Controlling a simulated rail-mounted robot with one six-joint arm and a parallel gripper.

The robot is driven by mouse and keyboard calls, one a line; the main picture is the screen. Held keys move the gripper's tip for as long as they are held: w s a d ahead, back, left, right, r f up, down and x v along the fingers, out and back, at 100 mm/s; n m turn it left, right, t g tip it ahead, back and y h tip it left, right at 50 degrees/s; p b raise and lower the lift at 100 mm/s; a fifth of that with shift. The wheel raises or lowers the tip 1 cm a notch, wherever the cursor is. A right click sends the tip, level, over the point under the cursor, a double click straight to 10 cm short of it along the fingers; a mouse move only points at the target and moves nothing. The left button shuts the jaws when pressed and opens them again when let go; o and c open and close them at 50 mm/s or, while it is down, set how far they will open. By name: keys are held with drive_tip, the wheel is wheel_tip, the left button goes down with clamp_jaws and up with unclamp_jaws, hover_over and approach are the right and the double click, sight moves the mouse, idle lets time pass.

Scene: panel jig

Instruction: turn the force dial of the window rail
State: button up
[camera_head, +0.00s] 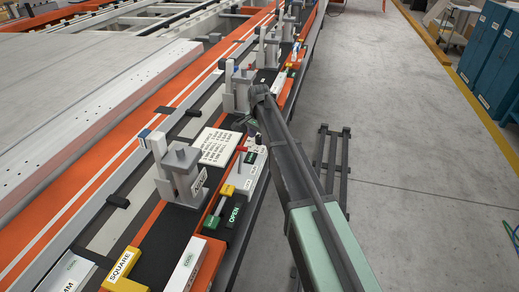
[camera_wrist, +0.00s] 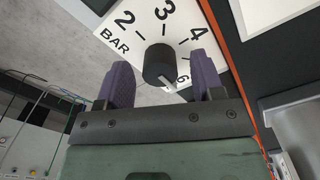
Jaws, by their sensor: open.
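The force dial is a black round knob (camera_wrist: 158,66) on a white plate (camera_wrist: 128,42) marked BAR, with the numbers 2, 3, 4 and 6 showing. A pale mark on the knob points down and slightly right, towards the 6. My gripper (camera_wrist: 160,60) is open, with one purple finger to the left of the knob and one to its right. Gaps show between the fingers and the knob, and I cannot tell the depth between them. The right finger hides part of the scale between 4 and 6. In the head view my arm hides most of the gripper and the dial.
In the head view, a grey clamp (camera_head: 180,172), a white text plate (camera_head: 219,146), a green OPEN block (camera_head: 236,212) and a yellow SQUARE block (camera_head: 122,268) line the rail. A red-topped lever (camera_head: 241,150) stands close by. Open floor (camera_head: 420,160) lies to the right.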

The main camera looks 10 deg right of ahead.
drive_tip(key=shift+f, duration=0.6)
drive_tip(key=shift+r, duration=0.2)
drive_tip(key=shift+c, duration=0.2)
drive_tip(key=c, duration=0.9)
drive_tip(key=shift+n, duration=0.3)
drive_tip(key=n, duration=0.4)
drive_tip(key=shift+n, duration=2.1)
